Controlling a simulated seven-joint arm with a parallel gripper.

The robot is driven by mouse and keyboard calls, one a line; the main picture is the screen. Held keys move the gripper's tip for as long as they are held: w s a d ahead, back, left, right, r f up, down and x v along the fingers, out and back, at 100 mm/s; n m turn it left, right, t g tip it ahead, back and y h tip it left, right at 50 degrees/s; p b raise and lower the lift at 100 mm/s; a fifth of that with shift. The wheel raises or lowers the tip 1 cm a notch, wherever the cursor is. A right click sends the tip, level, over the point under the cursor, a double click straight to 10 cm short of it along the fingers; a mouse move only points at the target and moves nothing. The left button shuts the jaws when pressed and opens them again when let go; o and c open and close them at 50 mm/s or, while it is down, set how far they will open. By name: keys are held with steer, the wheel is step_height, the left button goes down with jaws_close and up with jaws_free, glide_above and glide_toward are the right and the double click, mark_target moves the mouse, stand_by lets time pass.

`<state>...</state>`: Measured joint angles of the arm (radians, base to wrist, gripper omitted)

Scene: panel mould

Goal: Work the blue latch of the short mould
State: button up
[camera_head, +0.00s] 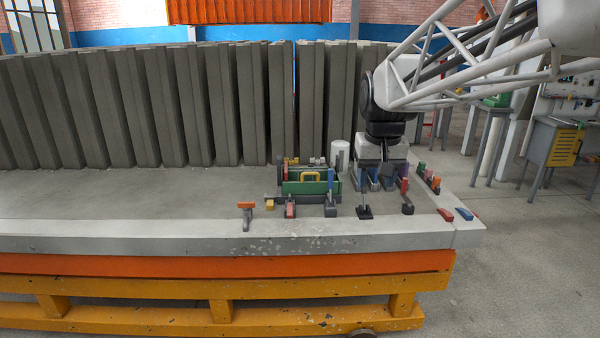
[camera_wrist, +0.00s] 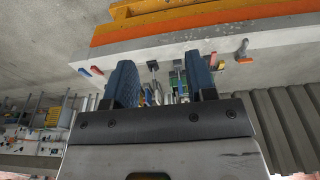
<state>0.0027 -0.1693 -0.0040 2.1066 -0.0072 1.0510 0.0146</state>
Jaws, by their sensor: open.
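A blue-handled latch (camera_head: 330,184) stands upright near the table's front edge, in a row of coloured latches. A flat blue piece (camera_head: 464,213) lies at the table's right corner beside a red one (camera_head: 446,214); it also shows in the wrist view (camera_wrist: 97,70). Which blue piece belongs to the short mould I cannot tell. My gripper (camera_head: 374,180) is open, pointing down, right of the upright blue latch. In the wrist view my two blue fingers (camera_wrist: 162,88) are apart. A dark square base with a stem (camera_wrist: 153,66) shows between and beyond them.
Grey panels (camera_head: 200,105) line the back. The table's left is clear.

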steer(key=w, duration=1.6)
steer(key=g, duration=0.2)
glide_above(331, 169)
step_height(331, 169, down, 17)
steer(key=shift+w+r, duration=0.15)
steer(key=shift+r, duration=0.05)
steer(key=shift+f, duration=0.15)
steer(key=shift+f, duration=3.8)
